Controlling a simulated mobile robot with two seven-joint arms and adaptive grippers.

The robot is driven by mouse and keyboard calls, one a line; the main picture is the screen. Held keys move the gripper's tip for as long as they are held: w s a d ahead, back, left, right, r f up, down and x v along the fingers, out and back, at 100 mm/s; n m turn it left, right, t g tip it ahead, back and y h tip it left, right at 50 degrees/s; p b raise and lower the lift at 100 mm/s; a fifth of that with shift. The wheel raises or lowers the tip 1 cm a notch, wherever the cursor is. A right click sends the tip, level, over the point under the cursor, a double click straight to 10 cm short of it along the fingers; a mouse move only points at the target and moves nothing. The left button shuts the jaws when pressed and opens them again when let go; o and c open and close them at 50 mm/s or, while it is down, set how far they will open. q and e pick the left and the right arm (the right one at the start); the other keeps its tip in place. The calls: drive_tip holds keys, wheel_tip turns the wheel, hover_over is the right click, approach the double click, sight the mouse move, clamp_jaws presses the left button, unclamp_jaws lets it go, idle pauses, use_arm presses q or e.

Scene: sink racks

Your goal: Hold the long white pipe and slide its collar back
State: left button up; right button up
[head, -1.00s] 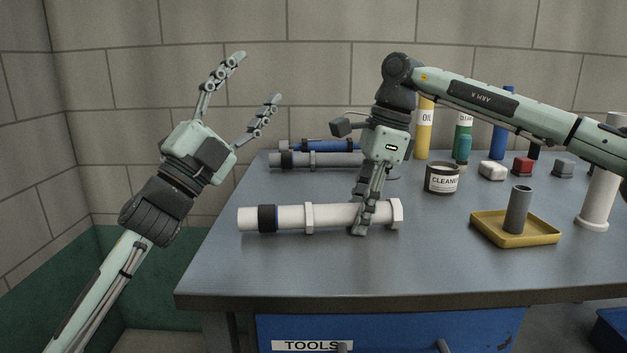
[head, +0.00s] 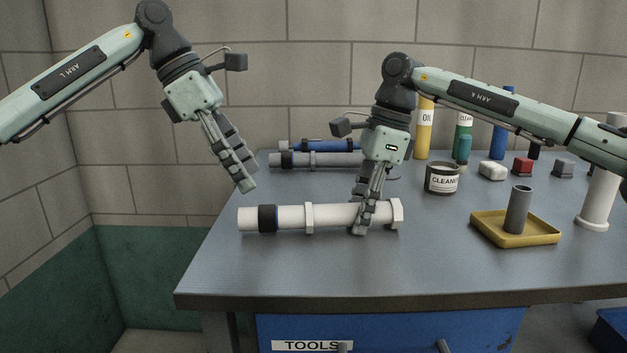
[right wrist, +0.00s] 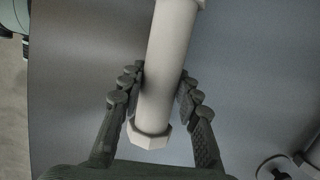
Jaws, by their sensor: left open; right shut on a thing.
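The long white pipe (head: 332,217) lies sideways on the grey bench, with a hexagonal nut (head: 397,212) at its right end and a raised white ring (head: 309,218) near its middle. A black collar (head: 267,218) sits around the pipe close to its left end. My right gripper (head: 362,222) is shut on the pipe between the ring and the nut; the right wrist view shows its fingers on both sides of the pipe (right wrist: 168,60). My left gripper (head: 245,180) is open and empty, pointing down, above and left of the collar, apart from it.
Behind lie a grey pipe (head: 325,160) and a blue pipe (head: 335,145). A cleaner tin (head: 441,180), bottles and small blocks stand at the back right. A yellow tray (head: 543,236) holds a grey cylinder (head: 517,209). The bench front is clear.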

sight(249, 217)
use_arm(q)
drive_tip(key=shift+w+a+f+y, duration=0.15)
drive_tip(key=shift+a+y, duration=0.15)
drive_tip(key=shift+a, duration=0.4)
drive_tip(key=x, duration=0.9)
drive_tip(key=shift+w+d+f, duration=0.1)
drive_tip(key=shift+d+f, duration=0.1)
drive_tip(key=shift+f, duration=0.15)
drive_tip(key=c, duration=1.1)
drive_tip(key=shift+a, duration=1.5)
use_arm(e)
drive_tip(key=shift+d, duration=0.1)
use_arm(q)
drive_tip(key=o, duration=1.1)
